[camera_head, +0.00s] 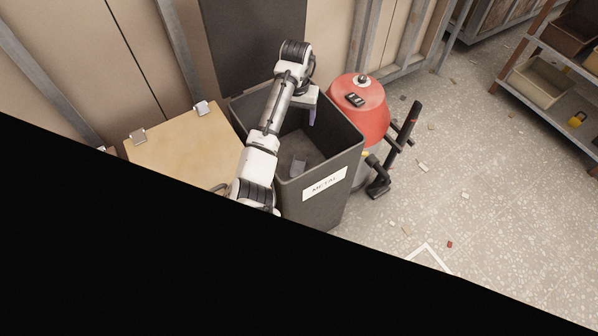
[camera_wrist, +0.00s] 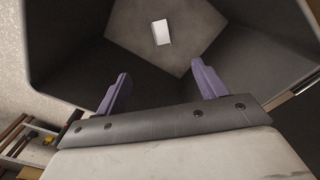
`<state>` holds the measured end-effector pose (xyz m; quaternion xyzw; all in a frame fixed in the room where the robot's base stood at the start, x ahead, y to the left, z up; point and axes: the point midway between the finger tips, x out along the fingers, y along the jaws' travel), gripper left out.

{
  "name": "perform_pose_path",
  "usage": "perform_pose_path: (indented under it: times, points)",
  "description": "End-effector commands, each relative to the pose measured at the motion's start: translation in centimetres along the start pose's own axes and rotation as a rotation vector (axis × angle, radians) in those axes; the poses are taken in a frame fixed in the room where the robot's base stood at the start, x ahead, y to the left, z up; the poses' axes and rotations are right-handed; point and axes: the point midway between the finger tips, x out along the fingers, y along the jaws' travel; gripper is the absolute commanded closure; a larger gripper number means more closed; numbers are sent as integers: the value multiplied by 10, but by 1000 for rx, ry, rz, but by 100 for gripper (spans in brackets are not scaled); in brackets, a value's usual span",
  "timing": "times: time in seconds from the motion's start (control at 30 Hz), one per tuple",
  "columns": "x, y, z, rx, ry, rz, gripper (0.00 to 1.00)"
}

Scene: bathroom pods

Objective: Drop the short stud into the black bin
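The black bin (camera_head: 340,207) is an open, dark grey box with a white label reading METAL on its front. My gripper (camera_head: 312,117) hangs at the mouth of the bin, over its inside. In the wrist view my gripper (camera_wrist: 160,82) has its two purple fingers wide apart with nothing between them. In the wrist view the short stud (camera_wrist: 161,32) shows as a small pale rectangle on the bin floor, apart from the fingers.
A wooden-topped box (camera_head: 180,140) stands left of the bin. A red-topped vacuum (camera_head: 361,108) with a black hose and nozzle stands close to its right. A shelf with trays (camera_head: 540,83) is at the far right. The speckled floor between has small scraps.

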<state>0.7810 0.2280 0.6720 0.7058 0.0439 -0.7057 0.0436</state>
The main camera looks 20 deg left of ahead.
Motion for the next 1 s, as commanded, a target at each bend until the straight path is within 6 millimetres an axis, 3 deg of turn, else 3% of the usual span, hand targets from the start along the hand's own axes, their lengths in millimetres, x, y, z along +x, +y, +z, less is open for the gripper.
perform_pose_path:
  times: [0.23,0.37,0.47,0.7,1.0]
  points:
    - [-1,0,0,0,0,0,29]
    - [-12,0,-1,0,2,0,29]
    - [-30,0,-1,1,4,0,29]
    - [-94,-2,0,-1,2,-5,29]
    - [-133,0,0,0,1,-2,29]
